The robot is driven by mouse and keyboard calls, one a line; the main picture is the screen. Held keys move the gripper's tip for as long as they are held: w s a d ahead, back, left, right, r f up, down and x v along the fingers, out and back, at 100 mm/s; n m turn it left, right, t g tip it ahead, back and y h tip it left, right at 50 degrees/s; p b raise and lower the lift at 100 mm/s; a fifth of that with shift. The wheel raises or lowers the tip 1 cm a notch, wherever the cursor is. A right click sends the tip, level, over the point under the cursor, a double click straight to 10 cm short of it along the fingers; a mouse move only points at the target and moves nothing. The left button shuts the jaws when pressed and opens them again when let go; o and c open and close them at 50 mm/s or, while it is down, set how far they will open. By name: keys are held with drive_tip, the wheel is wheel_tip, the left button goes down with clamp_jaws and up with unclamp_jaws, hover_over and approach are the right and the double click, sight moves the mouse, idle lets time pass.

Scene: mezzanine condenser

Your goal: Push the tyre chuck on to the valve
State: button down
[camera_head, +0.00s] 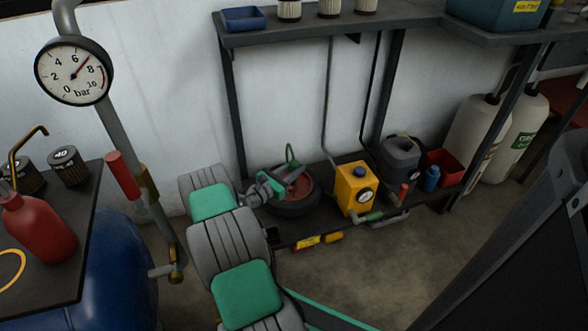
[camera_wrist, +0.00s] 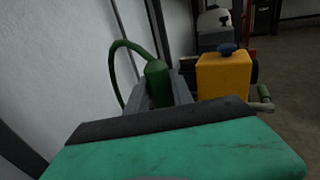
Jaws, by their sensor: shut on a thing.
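My gripper (camera_head: 275,188) is low beside the bench frame, at the near left of a dark tyre (camera_head: 300,211) with a reddish centre lying on the lower shelf. In the wrist view my gripper (camera_wrist: 163,92) is shut on the green tyre chuck (camera_wrist: 157,80), with a finger on either side. A green hose (camera_wrist: 120,50) loops up and left from the chuck; the hose also shows in the head view (camera_head: 289,152) above the tyre. The valve cannot be made out, and I cannot tell whether the chuck touches it.
A yellow box with a dial (camera_head: 353,190) stands right of the tyre, with a grey can (camera_head: 400,155), a blue bottle (camera_head: 431,179) and a red bin (camera_head: 445,166) beyond. Bench legs (camera_head: 236,125) and a pipe with a pressure gauge (camera_head: 74,70) stand nearby. Floor is clear in front.

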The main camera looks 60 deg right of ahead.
idle(0.4)
drive_tip(key=shift+f+b, duration=0.4)
drive_tip(key=shift+f+b, duration=1.2)
drive_tip(key=shift+f, duration=0.25)
drive_tip(key=c, duration=1)
unclamp_jaws()
drive_tip(key=shift+c, duration=0.2)
